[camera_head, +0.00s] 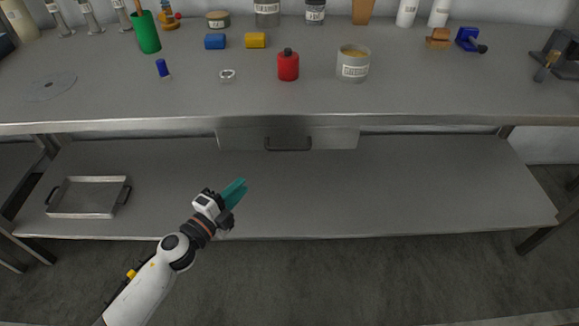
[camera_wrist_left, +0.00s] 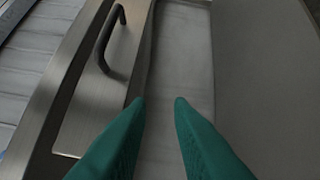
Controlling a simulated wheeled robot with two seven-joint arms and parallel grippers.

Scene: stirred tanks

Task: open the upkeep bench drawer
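The upkeep bench (camera_head: 200,105) is a grey metal table with a drawer (camera_head: 236,138) under its top, near the middle. The drawer front looks closed. It has a dark bar handle (camera_head: 288,146). My left gripper (camera_head: 238,188) has teal fingers and is below and left of the handle, apart from it. In the left wrist view the handle (camera_wrist_left: 107,40) is at the upper left on the drawer front (camera_wrist_left: 112,85). The fingers (camera_wrist_left: 160,100) are spread with nothing between them. My right gripper is in neither view.
The bench top holds several items, including a red bottle (camera_head: 288,66), a labelled tub (camera_head: 353,64) and a green cup (camera_head: 146,33). A metal tray (camera_head: 88,197) with handles sits on the lower shelf (camera_head: 400,195) at left. The rest of the shelf is clear.

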